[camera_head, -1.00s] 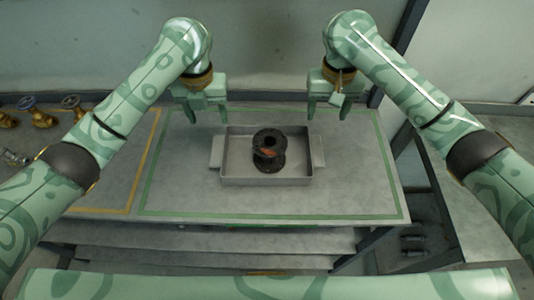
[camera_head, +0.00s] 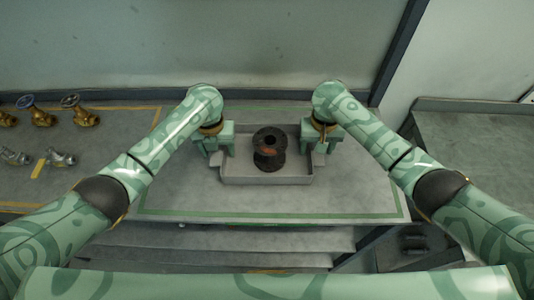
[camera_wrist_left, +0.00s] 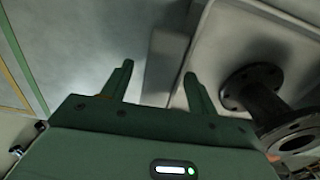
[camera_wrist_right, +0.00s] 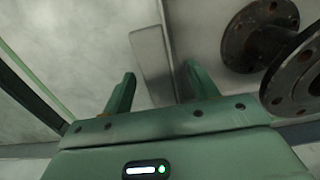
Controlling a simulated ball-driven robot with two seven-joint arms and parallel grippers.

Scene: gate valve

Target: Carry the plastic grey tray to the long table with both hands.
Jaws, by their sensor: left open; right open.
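The grey tray (camera_head: 238,180) stands on the table inside a green outline, with a dark flanged pipe piece (camera_head: 269,149) upright in it. My left gripper (camera_head: 222,160) is at the tray's left end, open. In the left wrist view its two fingers (camera_wrist_left: 158,85) stand on either side of the tray's left handle (camera_wrist_left: 165,62). My right gripper (camera_head: 318,158) is at the right end, open. In the right wrist view its fingers (camera_wrist_right: 158,90) straddle the right handle (camera_wrist_right: 152,62). I cannot tell whether the fingers touch the handles.
Several brass valves (camera_head: 42,117) and silver fittings (camera_head: 58,158) lie on the table's left part, inside a yellow outline. Another grey surface (camera_head: 470,150) stands at the right past a gap. A wall rises behind. The tabletop in front of the tray is clear.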

